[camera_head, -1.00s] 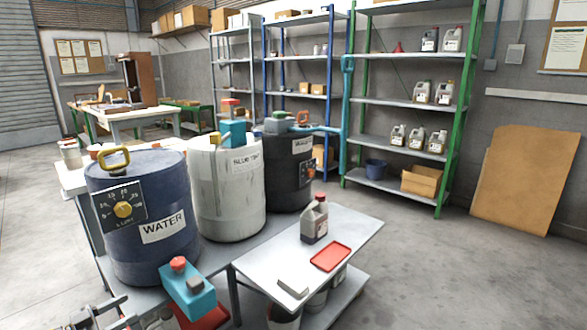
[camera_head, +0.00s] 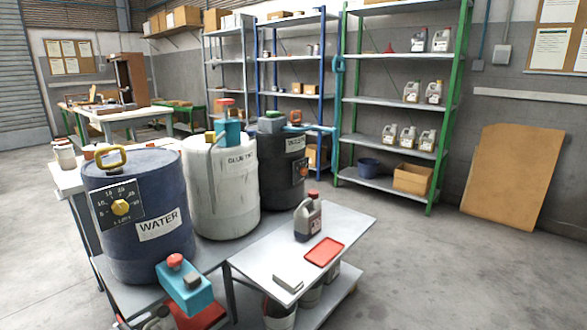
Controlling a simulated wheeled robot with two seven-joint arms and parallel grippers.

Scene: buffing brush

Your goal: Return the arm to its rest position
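Neither of my grippers shows clearly in the head view. A small grey piece at the bottom edge in front of the blue drum is too cut off to identify. The blue WATER drum (camera_head: 135,255), with a yellow handle and a dial, stands at the left. A white drum (camera_head: 222,205) and a black drum (camera_head: 272,180) stand behind it in a row. A teal dispenser with a red knob (camera_head: 185,287) is at the blue drum's lower front. On the low side table (camera_head: 345,222) stand a grey jug (camera_head: 308,220), a red tray (camera_head: 324,252) and a small grey block (camera_head: 288,283).
Containers sit under the side table. A brown board (camera_head: 512,180) leans on the wall. The floor (camera_head: 450,275) at right is clear.

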